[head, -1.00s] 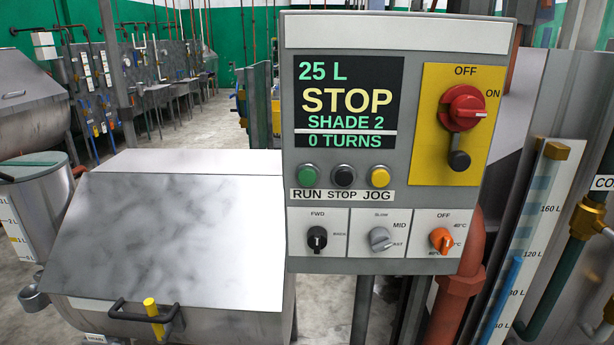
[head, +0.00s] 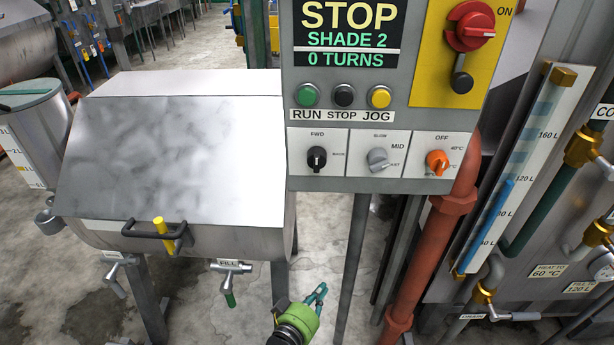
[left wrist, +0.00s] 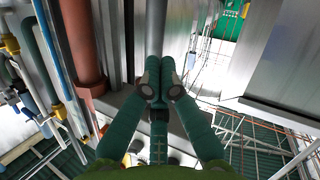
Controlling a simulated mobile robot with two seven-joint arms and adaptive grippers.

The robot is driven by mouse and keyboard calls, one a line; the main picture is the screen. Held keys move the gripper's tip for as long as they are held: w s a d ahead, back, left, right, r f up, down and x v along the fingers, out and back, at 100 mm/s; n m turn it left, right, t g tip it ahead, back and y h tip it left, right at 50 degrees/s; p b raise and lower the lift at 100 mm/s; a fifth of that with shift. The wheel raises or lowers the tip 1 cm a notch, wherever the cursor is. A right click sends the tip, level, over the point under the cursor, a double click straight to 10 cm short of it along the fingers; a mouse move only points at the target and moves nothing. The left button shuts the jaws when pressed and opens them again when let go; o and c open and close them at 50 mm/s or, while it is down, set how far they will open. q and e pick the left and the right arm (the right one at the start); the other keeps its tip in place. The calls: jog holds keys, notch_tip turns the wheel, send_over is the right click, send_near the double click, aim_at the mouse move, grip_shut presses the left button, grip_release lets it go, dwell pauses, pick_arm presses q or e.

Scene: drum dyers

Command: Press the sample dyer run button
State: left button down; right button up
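The green run button (head: 307,95) is at the left of a row on the grey control panel (head: 340,185), above the word RUN. The black stop button (head: 343,95) and yellow jog button (head: 379,96) are to its right. The panel's display (head: 346,40) reads STOP, SHADE 2, 0 TURNS. My left gripper (head: 320,291) is low in the head view, well below the panel and apart from it. In the left wrist view its green fingers (left wrist: 159,82) meet at the tips with nothing between them. My right gripper is in neither view.
The steel dyer drum (head: 180,150) with a black handle stands left of the panel. A red pipe (head: 400,315) and a level gauge (head: 515,165) are at the right. A red rotary switch (head: 475,27) and several knobs are on the panel. Open floor shows below it.

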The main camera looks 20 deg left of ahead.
pick_arm(q)
jog(key=w+r+n+t+p, duration=0.1)
jog(key=w+r+n+t, duration=0.15)
jog(key=r, duration=0.85)
jog(key=w+r+n+t, duration=0.1)
jog(key=r+t, duration=0.2)
jog(key=r, duration=0.8)
jog(key=n+t+y+p, duration=0.1)
jog(key=n+t+y, duration=0.1)
jog(key=n+t, duration=0.35)
send_near(307, 97)
jog(key=s+d+r, duration=0.3)
jog(key=s+r, duration=0.2)
jog(key=shift+d+r+t, duration=0.15)
jog(key=shift+r+t, duration=0.1)
jog(key=shift+t, duration=0.05)
jog(key=shift+w+a+b, duration=0.3)
jog(key=shift+w+a, duration=0.05)
jog(key=shift+w, duration=1.1)
jog(key=shift+w+a+b, duration=0.3)
jog(key=shift+w+a, duration=0.05)
jog(key=shift+w, duration=1.1)
jog(key=shift+w+a+b, duration=0.3)
jog(key=shift+w+a, duration=0.05)
jog(key=shift+w, duration=1.1)
jog(key=shift+w, duration=0.15)
jog(key=shift+w+a, duration=0.1)
jog(key=shift+w, duration=0.15)
